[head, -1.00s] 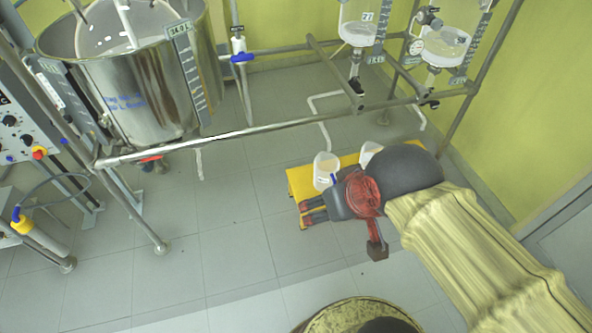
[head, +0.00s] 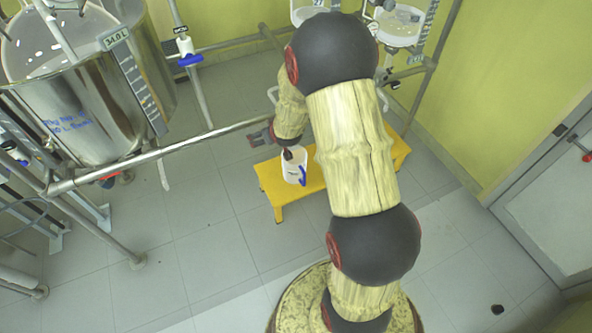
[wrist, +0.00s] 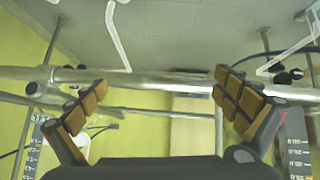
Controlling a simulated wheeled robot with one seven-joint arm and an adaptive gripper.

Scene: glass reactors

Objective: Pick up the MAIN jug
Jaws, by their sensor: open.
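A white jug with a blue handle (head: 293,167) stands upright on a yellow stool (head: 275,190) in the head view. I can read no label on it, so I cannot tell whether it is the MAIN jug. No other jug shows now; my arm covers the middle of the stool. My gripper (head: 260,135) is beyond the jug and to its left, apart from it, near the metal rail. In the wrist view my gripper (wrist: 160,82) has its fingers spread wide, with nothing between them but background rails. No jug shows there.
A horizontal metal rail (head: 185,146) runs left of the stool, and it or a similar bar crosses the wrist view close by. A steel reactor vessel (head: 80,110) stands left. Glass vessels (head: 400,25) hang at the back. The floor in front of the stool is clear.

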